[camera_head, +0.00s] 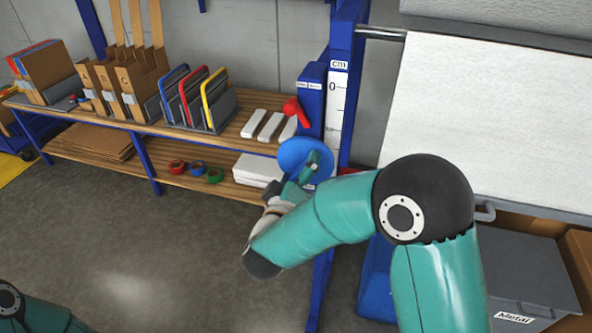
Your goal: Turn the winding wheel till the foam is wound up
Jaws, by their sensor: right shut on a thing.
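The blue winding wheel (296,150) is on the side of the blue frame, below a red lever (296,111). My right gripper (311,166) is at the wheel's front and is shut on it, apparently at its handle; the gripper and arm hide the wheel's lower part and the grip itself. The white foam sheet (490,115) hangs broad and flat at the right, below a grey roll (500,20). My right arm hides part of its lower edge. Only a piece of my left arm shows at the bottom left; its gripper is out of view.
A blue post (344,60) with a cm scale (337,100) stands beside the wheel. Left of it is a wooden shelf (150,125) with boxes, coloured racks and tape rolls. A grey bin marked Metal (530,275) stands at the lower right. The floor at left is clear.

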